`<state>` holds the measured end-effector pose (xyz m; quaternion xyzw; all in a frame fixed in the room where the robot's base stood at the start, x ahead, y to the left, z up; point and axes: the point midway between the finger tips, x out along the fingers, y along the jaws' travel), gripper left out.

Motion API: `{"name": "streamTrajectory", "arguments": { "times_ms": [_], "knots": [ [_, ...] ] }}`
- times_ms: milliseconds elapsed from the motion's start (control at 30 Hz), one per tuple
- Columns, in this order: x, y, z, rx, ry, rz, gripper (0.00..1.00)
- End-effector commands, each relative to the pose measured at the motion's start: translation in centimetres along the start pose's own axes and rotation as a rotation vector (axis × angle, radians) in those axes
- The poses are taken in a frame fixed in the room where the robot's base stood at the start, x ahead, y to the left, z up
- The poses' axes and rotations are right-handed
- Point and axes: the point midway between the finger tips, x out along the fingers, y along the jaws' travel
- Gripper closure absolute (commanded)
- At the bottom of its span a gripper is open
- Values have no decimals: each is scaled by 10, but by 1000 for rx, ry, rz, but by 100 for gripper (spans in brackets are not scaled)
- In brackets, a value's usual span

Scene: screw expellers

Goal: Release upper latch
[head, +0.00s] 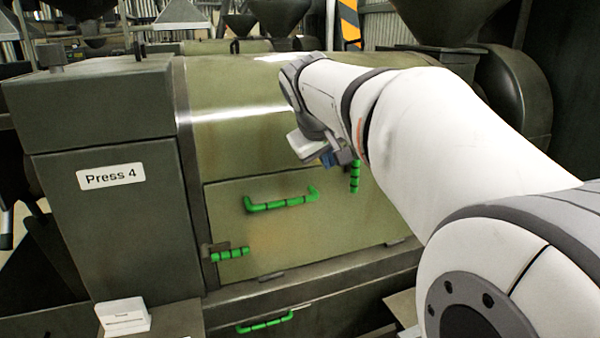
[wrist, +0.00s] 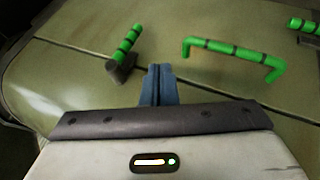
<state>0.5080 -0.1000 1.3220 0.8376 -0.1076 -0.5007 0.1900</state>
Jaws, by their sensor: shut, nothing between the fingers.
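The upper latch (head: 355,177) is a green, black-banded bar at the upper right of the press's olive door panel (head: 240,225), hanging about upright. In the wrist view the upper latch (wrist: 126,43) is at upper left, its dark pivot at its near end. My gripper (head: 328,159) is just left of the latch in the head view, mostly hidden by my wrist. In the wrist view my gripper (wrist: 158,68) has its blue fingers shut and empty, to the right of the latch pivot. Whether they touch the panel or latch cannot be told.
A green U-shaped handle (head: 281,200) is mid-panel; it also shows in the wrist view (wrist: 232,50). A lower latch (head: 230,254) points sideways at lower left. Another green handle (head: 265,322) is below. A "Press 4" label (head: 111,176) marks the housing.

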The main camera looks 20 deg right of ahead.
Motion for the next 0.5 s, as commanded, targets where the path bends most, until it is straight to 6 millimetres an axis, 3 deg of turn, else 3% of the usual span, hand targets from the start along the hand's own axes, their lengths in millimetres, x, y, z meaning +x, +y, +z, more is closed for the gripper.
{"name": "streamTrajectory", "arguments": {
  "times_ms": [167, 500],
  "knots": [
    [20, 0, 1, 0, -6, -1, 100],
    [91, 1, 1, 0, -8, -2, 100]
  ]
}}
